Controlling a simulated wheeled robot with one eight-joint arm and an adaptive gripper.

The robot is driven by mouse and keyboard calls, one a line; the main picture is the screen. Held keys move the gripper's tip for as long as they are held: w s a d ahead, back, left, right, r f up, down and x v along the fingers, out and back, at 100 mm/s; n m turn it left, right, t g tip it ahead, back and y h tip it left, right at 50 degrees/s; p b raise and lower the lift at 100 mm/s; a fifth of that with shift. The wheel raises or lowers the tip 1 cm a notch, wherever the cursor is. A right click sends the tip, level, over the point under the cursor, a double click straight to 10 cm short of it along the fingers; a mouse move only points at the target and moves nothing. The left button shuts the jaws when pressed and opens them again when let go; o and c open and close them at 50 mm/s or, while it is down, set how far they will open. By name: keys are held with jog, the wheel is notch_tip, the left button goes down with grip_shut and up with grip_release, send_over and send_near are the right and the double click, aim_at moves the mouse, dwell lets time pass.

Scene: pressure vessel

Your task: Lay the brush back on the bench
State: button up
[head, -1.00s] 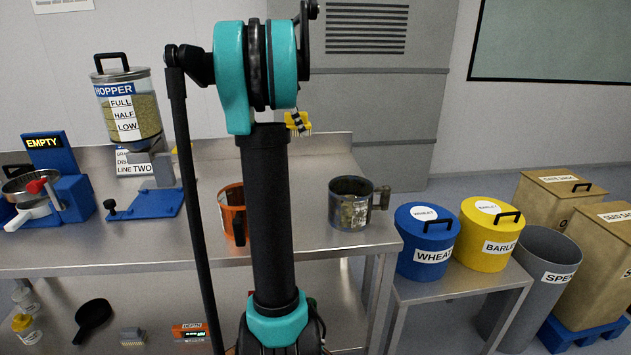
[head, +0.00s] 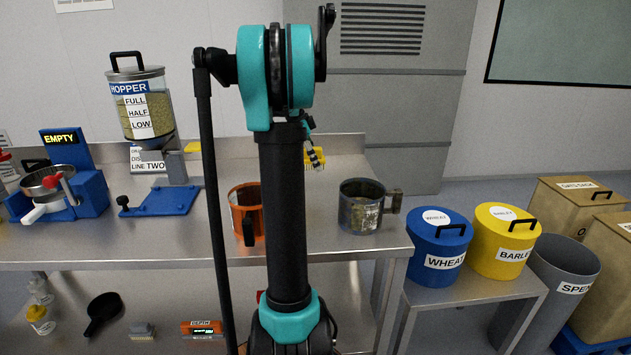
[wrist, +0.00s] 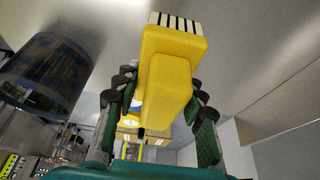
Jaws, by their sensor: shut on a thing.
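The yellow brush (head: 318,158) shows beside my arm in the head view, in front of the back edge of the steel bench (head: 130,240). In the wrist view the yellow brush (wrist: 168,75) sits between the fingers of my gripper (wrist: 158,105), which is shut on it. Its pale bristles with dark stripes point away from my palm, towards a grey surface. My gripper (head: 312,148) is partly hidden behind my arm in the head view. I cannot tell whether the bristles touch the bench.
An orange jug (head: 245,212) and a metal mug (head: 362,208) stand on the bench near the brush. The hopper (head: 142,105) and blue scale (head: 80,190) are at left. Blue (head: 438,245) and yellow (head: 503,240) drums stand at right. Clear bench lies between jug and mug, partly behind my arm.

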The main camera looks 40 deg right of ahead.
aim_at(319, 189)
jog(key=shift+f, duration=3.75)
jog(key=shift+f, duration=0.6)
jog(key=o, duration=1.2)
jog(key=shift+f, duration=0.1)
jog(key=shift+o, duration=0.2)
jog(key=shift+r, duration=0.2)
jog(key=shift+r, duration=0.3)
jog(key=v, duration=1.7)
jog(key=shift+r, duration=0.25)
jog(key=shift+d, duration=0.1)
